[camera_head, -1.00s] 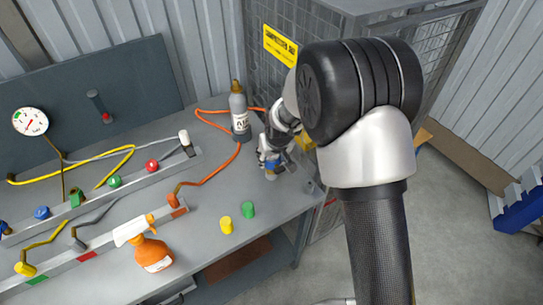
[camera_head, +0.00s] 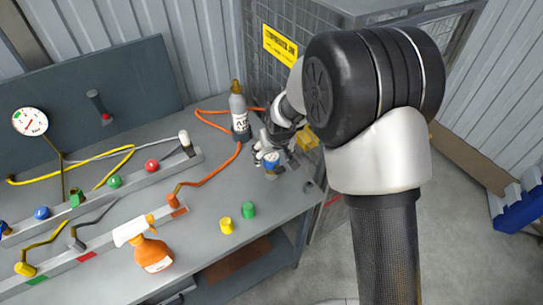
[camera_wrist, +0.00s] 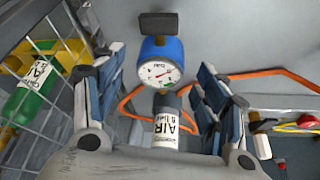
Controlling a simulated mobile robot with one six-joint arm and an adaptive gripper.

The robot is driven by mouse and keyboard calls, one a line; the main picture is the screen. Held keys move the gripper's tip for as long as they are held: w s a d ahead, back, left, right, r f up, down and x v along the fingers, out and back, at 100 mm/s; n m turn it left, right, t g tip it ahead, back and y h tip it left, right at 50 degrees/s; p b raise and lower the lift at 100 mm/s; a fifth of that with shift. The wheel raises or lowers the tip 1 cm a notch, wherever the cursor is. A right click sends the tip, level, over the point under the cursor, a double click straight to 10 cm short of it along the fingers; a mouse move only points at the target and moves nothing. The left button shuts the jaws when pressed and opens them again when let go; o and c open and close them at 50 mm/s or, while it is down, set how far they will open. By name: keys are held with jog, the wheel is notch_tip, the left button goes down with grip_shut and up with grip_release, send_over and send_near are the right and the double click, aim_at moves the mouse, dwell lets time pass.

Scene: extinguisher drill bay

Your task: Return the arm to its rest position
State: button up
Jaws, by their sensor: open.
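My gripper (camera_head: 274,155) is at the right end of the workbench, low over its top, with its fingers apart. In the wrist view the two fingers of my gripper (camera_wrist: 161,66) stand left and right with a gap between them. A blue pressure gauge (camera_wrist: 160,62) with a white dial shows in that gap, with clear space to each finger. In the head view the blue gauge (camera_head: 271,159) is partly hidden by the fingers. My arm is bent above, at the right of the bench.
A grey AIR bottle (camera_head: 239,118) stands just left of my gripper; its label also shows in the wrist view (camera_wrist: 165,128). A wire cage (camera_head: 300,45) with a yellow sign is behind. An orange spray bottle (camera_head: 152,253), yellow cap (camera_head: 226,226) and green cap (camera_head: 248,210) are on the workbench (camera_head: 195,235).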

jog(key=v, duration=0.9)
jog(key=shift+r, duration=0.3)
jog(key=s+d+r+m, duration=0.2)
jog(key=s+d+r, duration=0.8)
jog(key=s+r, duration=0.3)
jog(key=s+d, duration=0.2)
jog(key=s, duration=0.6)
jog(key=s+d+m+h, duration=0.1)
jog(key=s+d, duration=0.2)
jog(key=s, duration=0.5)
jog(key=shift+s+d+f+m, duration=0.2)
jog(key=shift+s+f+m, duration=0.1)
jog(key=shift+s, duration=0.1)
